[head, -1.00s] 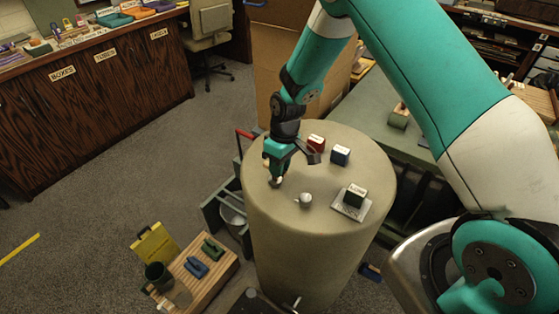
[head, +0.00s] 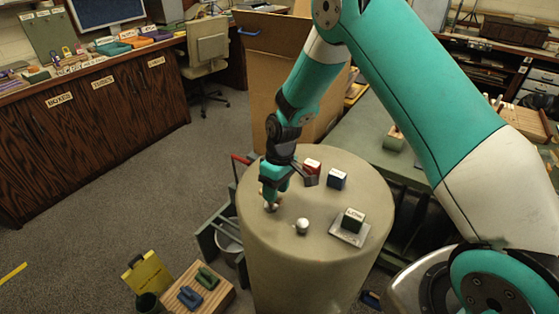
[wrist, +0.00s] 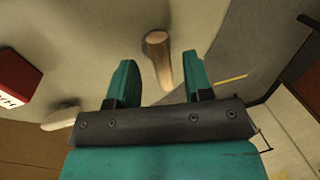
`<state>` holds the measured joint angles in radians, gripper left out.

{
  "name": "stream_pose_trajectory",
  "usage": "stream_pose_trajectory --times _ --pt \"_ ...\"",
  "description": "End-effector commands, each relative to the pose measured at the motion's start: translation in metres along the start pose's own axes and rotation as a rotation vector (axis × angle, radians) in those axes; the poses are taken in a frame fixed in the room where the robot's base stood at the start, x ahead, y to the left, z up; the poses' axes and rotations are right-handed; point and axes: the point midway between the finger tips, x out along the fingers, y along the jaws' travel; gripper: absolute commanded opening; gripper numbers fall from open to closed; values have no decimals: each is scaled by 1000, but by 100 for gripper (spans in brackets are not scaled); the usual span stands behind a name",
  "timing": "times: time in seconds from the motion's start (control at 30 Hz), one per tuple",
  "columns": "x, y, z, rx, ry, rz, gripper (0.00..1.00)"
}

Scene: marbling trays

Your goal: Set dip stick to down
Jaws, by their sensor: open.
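My gripper (head: 271,202) points down near the left edge of the round drum top (head: 335,262). In the wrist view its two fingers (wrist: 158,75) are open and apart. A short wooden stick with a rounded pale end (wrist: 157,58), which may be the dip stick, lies in the gap between them. I cannot tell whether the fingers touch it. In the head view the stick is mostly hidden by the gripper, so its tilt is unclear. No label on it is readable.
A second pale wooden piece (wrist: 60,116) shows beside the left finger.

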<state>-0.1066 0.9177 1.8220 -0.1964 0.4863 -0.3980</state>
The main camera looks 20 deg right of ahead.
Motion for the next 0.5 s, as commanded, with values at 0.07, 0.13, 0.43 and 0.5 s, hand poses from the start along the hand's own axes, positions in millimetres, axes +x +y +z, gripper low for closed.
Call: stream_pose_trajectory --times 0.07,0.13,0.43,0.5 --pt "-16 1 -1 0 6 3 46" --pt "-34 2 -1 1 7 4 46" --pt "-109 1 0 2 5 3 46" --pt "-124 1 0 1 4 2 46"
